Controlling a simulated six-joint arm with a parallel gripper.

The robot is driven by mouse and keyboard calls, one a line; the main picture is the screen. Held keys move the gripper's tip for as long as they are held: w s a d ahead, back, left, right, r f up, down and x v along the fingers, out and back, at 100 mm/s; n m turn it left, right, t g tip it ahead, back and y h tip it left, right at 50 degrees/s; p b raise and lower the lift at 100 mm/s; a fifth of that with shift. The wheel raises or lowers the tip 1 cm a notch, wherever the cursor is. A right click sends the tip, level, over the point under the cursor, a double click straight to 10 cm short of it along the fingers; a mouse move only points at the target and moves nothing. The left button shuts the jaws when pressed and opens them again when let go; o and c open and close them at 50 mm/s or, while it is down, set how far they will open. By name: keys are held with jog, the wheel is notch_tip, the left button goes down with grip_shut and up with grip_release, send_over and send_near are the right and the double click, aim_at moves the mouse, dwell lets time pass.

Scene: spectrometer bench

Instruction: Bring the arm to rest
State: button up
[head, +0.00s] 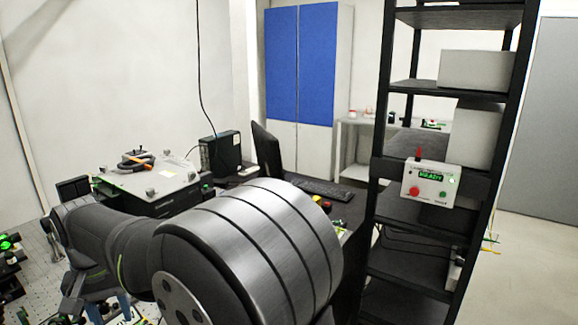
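My arm's large silver-banded joint fills the lower middle of the head view, and its dark links stretch to the left. At the far end, at the lower left, a small grey part that seems to be my gripper (73,298) points down over the bench (38,278). It is small and partly hidden by my own arm. I cannot make out its fingers or whether it holds anything.
A black-sided instrument (150,190) with a light top stands behind my arm. Green-lit optics (10,243) sit at the left edge. A black rack (425,265) with a control box (430,183) stands close at the right. A keyboard (318,188) and a monitor (267,150) are behind.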

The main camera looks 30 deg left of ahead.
notch_tip(320, 180, up, 5)
notch_tip(320, 180, down, 17)
jog(key=shift+f, duration=0.3)
jog(key=n, duration=1.4)
jog(key=shift+s+r, duration=0.1)
dwell(0.3)
